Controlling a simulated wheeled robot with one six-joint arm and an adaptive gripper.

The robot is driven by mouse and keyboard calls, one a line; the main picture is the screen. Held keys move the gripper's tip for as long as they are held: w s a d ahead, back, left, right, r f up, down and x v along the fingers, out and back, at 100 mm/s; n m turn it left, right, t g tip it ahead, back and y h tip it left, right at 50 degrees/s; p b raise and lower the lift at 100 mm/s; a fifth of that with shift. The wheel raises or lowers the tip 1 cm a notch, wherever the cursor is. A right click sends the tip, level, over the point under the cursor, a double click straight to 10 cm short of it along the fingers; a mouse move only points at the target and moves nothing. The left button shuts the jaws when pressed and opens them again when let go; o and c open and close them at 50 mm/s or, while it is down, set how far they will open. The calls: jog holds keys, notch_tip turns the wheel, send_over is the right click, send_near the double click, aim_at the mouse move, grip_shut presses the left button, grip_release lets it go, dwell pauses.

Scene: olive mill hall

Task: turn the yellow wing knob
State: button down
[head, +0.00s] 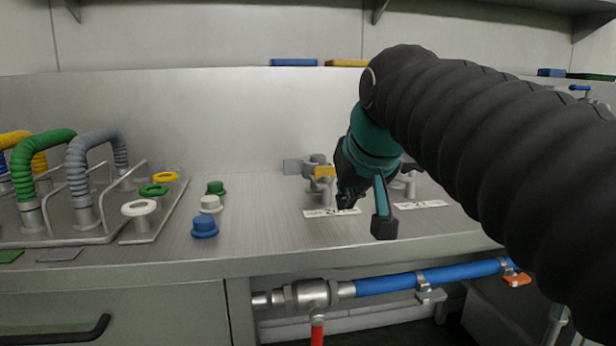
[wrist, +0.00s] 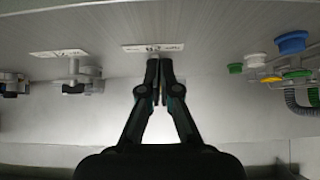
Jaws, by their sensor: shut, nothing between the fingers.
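The yellow wing knob (head: 325,172) is a small yellow piece on a grey metal fitting standing on the steel counter, behind a white label plate (head: 331,212). My gripper (head: 347,200) is shut, just right of the knob in the head view and pointing down toward the counter. I cannot tell whether it touches the knob. In the wrist view my gripper (wrist: 160,64) has its fingertips together, just short of the label plate (wrist: 153,47). The knob is mostly or wholly hidden behind the fingers there.
Another fitting (head: 409,186) with its label stands to the right, partly behind my gripper. Blue (head: 204,228), white and green caps stand to the left, beside ring-shaped handles and coloured hoses. A steel backsplash (head: 220,120) rises behind. A blue pipe (head: 390,284) runs below the counter edge.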

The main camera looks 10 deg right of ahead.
aim_at(327, 174)
jog(key=w+r+t, duration=0.1)
jog(key=w+r, duration=0.3)
jog(key=r, duration=0.2)
jog(key=b+x, duration=0.1)
jog(key=x, duration=0.8)
jog(key=shift+w+f, duration=0.25)
jog(key=shift+w, duration=0.1)
jog(key=shift+w+r, duration=0.2)
jog(key=shift+w, duration=1.65)
jog(key=shift+a, duration=0.25)
jog(key=shift+d+m+h+p, duration=0.1)
jog(key=shift+m+h+p, duration=0.2)
